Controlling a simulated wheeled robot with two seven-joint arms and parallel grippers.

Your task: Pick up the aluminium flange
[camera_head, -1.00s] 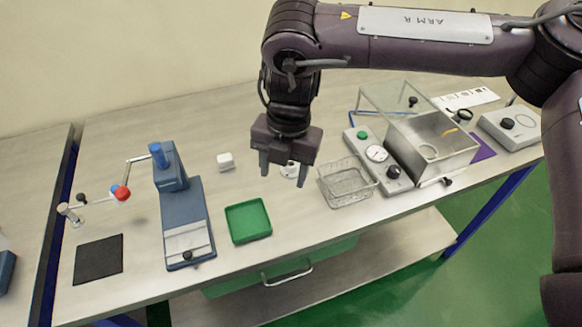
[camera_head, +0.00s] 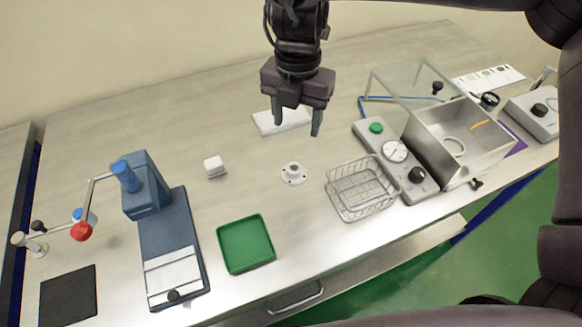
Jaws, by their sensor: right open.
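The aluminium flange (camera_head: 293,174) is a small pale round disc with a raised hub and holes. It lies flat on the bench, near the middle of the head view, between the green tray and the wire basket. My right gripper (camera_head: 297,132) points down above and behind the flange in the picture. Its two dark fingers are apart with nothing between them, and it does not touch the flange. My left gripper is not in view.
A green tray (camera_head: 222,239), a wire basket (camera_head: 347,208) and a small white block (camera_head: 214,166) stand around the flange. A blue press (camera_head: 180,228) is at left. A steel tank with a raised clear lid (camera_head: 412,92) is at right. A white plate (camera_head: 268,124) lies behind the gripper.

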